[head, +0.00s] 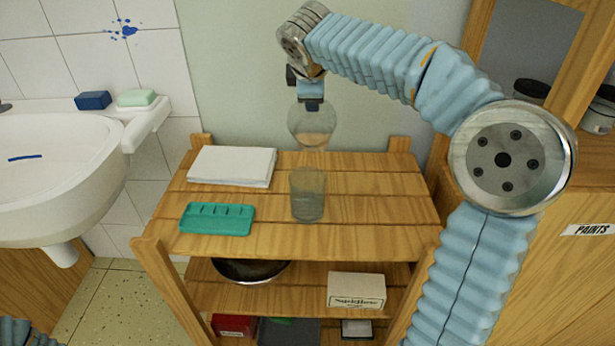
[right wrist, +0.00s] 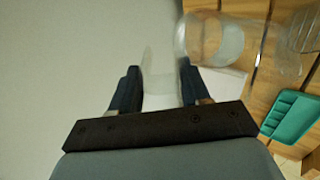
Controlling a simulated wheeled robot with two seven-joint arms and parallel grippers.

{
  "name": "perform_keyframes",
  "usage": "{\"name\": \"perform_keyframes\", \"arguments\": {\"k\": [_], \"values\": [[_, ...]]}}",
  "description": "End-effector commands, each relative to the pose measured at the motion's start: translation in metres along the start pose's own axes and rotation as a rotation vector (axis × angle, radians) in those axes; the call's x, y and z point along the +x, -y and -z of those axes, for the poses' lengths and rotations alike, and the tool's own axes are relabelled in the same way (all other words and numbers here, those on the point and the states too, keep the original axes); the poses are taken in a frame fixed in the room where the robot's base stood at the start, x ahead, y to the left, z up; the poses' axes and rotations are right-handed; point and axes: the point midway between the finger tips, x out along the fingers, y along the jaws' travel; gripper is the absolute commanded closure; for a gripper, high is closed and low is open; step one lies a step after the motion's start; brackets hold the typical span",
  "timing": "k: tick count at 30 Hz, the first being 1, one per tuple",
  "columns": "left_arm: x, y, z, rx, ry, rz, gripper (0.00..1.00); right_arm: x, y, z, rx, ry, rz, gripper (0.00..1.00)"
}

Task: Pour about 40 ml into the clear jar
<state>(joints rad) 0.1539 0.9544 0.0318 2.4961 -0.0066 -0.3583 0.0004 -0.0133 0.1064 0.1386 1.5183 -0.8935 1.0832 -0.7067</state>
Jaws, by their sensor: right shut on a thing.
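The clear jar (head: 308,196) stands upright on the top of the wooden shelf unit. It looks greyish and see-through, and I cannot tell how much liquid is in it. My right gripper (head: 311,104) is above and behind the jar, shut on a clear, rounded vessel (head: 309,124). The vessel hangs above the jar, apart from it, and looks tilted. I cannot tell whether liquid is running out. In the right wrist view a clear part (right wrist: 160,76) sits between the fingers of the right gripper (right wrist: 157,88). My left gripper is out of view.
On the wooden shelf top (head: 375,210) lie a white paper stack (head: 231,166) and a green tray (head: 217,218), left of the jar. The right side is bare. A lower shelf holds a dark bowl (head: 250,271) and a box (head: 356,290). A sink (head: 60,190) is left.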

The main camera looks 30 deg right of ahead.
Motion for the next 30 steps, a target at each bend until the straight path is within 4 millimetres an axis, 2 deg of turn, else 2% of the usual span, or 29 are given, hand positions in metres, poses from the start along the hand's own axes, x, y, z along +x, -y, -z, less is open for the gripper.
{"name": "perform_keyframes", "arguments": {"k": [7, 12, 18, 30], "values": [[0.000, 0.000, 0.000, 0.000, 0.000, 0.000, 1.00, 0.000, -0.001, 0.000, 0.002, 0.000, 0.007, 1.00], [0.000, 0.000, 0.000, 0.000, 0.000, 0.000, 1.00, 0.005, -0.005, 0.000, 0.004, 0.000, 0.072, 1.00], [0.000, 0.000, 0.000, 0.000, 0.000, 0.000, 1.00, 0.033, -0.008, -0.001, 0.004, -0.001, 0.234, 1.00], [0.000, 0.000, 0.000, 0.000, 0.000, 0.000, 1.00, 0.095, 0.012, 0.002, -0.002, -0.012, 0.520, 1.00]]}}
